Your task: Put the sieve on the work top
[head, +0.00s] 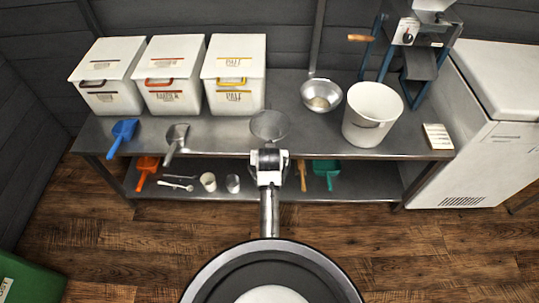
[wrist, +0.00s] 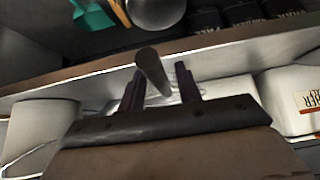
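The sieve (head: 268,125) is a round grey mesh bowl that shows just beyond my gripper (head: 268,160) in the head view. It overlaps the front part of the steel work top (head: 225,135); I cannot tell whether it touches the surface. In the wrist view, a dark round handle (wrist: 152,65) of the sieve stands between the two fingers of my gripper (wrist: 160,82), which are closed around it. The mesh is mostly hidden behind the gripper there.
White lidded bins (head: 173,95) stand at the back left. A blue scoop (head: 123,133) and a metal scoop (head: 176,138) lie at the front left. A ladle bowl (head: 321,94), white bucket (head: 372,112) and mill (head: 415,55) stand right. Several tools lie on the lower shelf (head: 270,190).

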